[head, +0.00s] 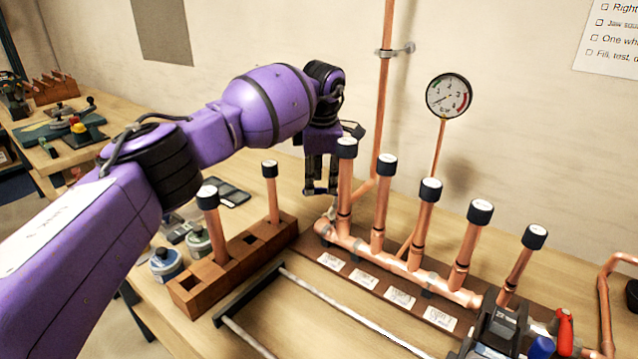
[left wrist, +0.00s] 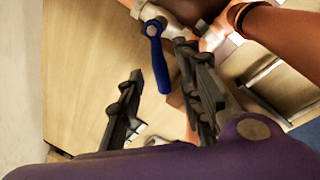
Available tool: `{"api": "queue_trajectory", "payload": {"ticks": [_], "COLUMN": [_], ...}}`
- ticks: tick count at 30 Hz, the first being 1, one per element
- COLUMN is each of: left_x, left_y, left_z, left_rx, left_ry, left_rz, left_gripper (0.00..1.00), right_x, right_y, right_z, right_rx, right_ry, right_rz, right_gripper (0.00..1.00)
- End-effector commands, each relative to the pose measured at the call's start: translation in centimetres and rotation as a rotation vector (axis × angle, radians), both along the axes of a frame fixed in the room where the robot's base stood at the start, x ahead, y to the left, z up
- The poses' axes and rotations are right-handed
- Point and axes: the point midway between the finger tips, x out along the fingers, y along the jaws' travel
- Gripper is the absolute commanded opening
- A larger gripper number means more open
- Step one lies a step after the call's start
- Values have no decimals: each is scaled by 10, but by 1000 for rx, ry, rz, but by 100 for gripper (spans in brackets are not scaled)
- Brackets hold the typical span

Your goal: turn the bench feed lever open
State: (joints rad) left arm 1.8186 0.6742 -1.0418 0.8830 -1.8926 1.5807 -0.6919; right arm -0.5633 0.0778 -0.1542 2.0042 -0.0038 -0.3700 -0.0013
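The copper manifold (head: 395,262) lies along the bench with several black-capped upright pipes. A metal valve fitting (head: 331,213) shows at its left end, just below my left gripper (head: 320,190). In the left wrist view a blue lever (left wrist: 160,62) sits on a metal valve body (left wrist: 183,12) on the copper pipe. My left gripper is open, and the lever shows in the gap between its two dark fingers, closer to the right one. I cannot tell if they touch. The lever is not visible in the head view. My right gripper is not in view.
A wooden block (head: 235,262) holds two capped pipes left of the manifold. A pressure gauge (head: 449,95) stands behind on a thin pipe. A dark tool (head: 500,322), a red handle (head: 565,330) and a blue object (head: 541,348) are at the lower right.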

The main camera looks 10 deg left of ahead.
Motion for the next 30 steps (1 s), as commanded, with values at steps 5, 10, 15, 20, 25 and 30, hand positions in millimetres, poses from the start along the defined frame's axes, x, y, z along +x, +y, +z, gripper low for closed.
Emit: {"api": "queue_trajectory", "payload": {"ticks": [5, 10, 15, 20, 25, 30], "left_x": [-6, -13, -17, -18, -18, -18], "left_y": [-2, -4, -5, -6, -6, -10], "left_z": [42, 74, 93, 99, 100, 95], "left_rx": [0, 0, 1, 0, 0, -39], "left_ry": [-6, -4, -3, -2, -2, 1], "left_rz": [0, 0, 1, 1, 1, 8], "left_gripper": [33, 33, 33, 33, 33, 16], "right_x": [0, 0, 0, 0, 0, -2], "right_y": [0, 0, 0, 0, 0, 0], "right_z": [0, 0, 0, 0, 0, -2], "right_rx": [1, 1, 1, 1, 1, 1], "right_ry": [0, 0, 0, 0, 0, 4], "right_rz": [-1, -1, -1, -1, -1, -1], "right_gripper": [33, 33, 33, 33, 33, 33]}}
